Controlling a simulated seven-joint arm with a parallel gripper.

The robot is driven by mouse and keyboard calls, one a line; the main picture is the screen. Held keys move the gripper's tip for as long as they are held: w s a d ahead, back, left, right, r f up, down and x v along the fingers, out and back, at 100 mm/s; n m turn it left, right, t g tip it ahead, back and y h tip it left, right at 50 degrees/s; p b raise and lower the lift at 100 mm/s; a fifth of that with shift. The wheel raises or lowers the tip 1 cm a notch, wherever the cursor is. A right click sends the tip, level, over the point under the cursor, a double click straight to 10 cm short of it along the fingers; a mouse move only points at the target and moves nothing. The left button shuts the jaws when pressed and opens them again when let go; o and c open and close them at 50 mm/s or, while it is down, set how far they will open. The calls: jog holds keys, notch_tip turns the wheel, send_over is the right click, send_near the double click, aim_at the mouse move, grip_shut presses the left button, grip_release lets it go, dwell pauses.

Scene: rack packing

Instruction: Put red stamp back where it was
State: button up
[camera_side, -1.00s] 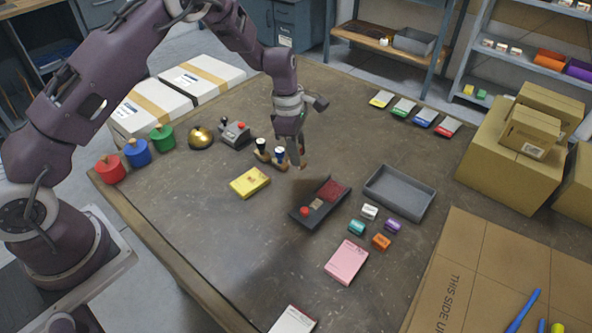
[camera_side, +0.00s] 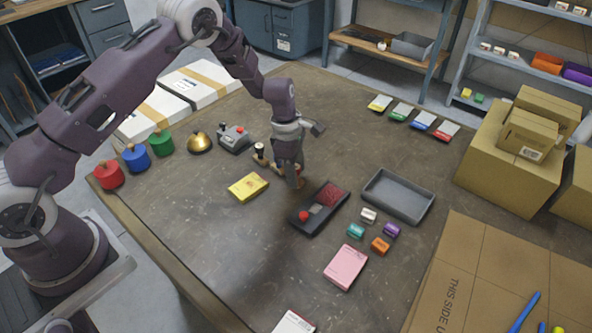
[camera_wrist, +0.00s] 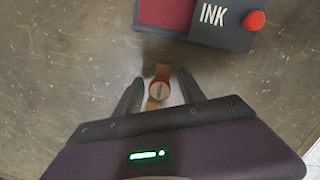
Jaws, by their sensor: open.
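The red stamp (camera_wrist: 160,90), with a round labelled top and a tan wooden base, shows in the wrist view between the two fingers of my gripper (camera_wrist: 160,92). The jaws are open, with a finger on each side of the stamp; I cannot tell whether either touches it. In the side view my gripper (camera_side: 291,183) is low over the table, just left of the ink pad (camera_side: 334,196), and mostly hides the stamp. A black-topped stamp (camera_side: 260,150) stands behind and left of my gripper.
The ink pad with its red knob (camera_wrist: 254,20) lies close beyond the fingers. A yellow pad (camera_side: 248,186) lies left of my gripper. A grey tray (camera_side: 375,207) and several small coloured blocks lie to the right. The front left table area is clear.

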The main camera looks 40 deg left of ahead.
jog(key=r, duration=0.7)
jog(key=a+r, duration=0.1)
jog(key=r, duration=0.3)
jog(key=shift+s+a+r, duration=0.1)
jog(key=shift+s+r, duration=0.05)
jog(key=shift+s, duration=0.25)
jog(key=s+d+r+m+t, duration=0.1)
jog(key=s+r+m, duration=0.5)
jog(key=s+r, duration=0.3)
jog(key=s+d+r+m+t, duration=0.1)
jog(key=s+r+m, duration=0.45)
jog(key=r, duration=0.65)
jog(key=s+a+m+t+y, duration=0.1)
jog(key=s+m+t, duration=0.1)
jog(key=s+m, duration=0.9)
jog(key=s, duration=0.8)
jog(key=shift+s+a+r+t, duration=0.2)
jog(key=shift+a+r+t, duration=0.1)
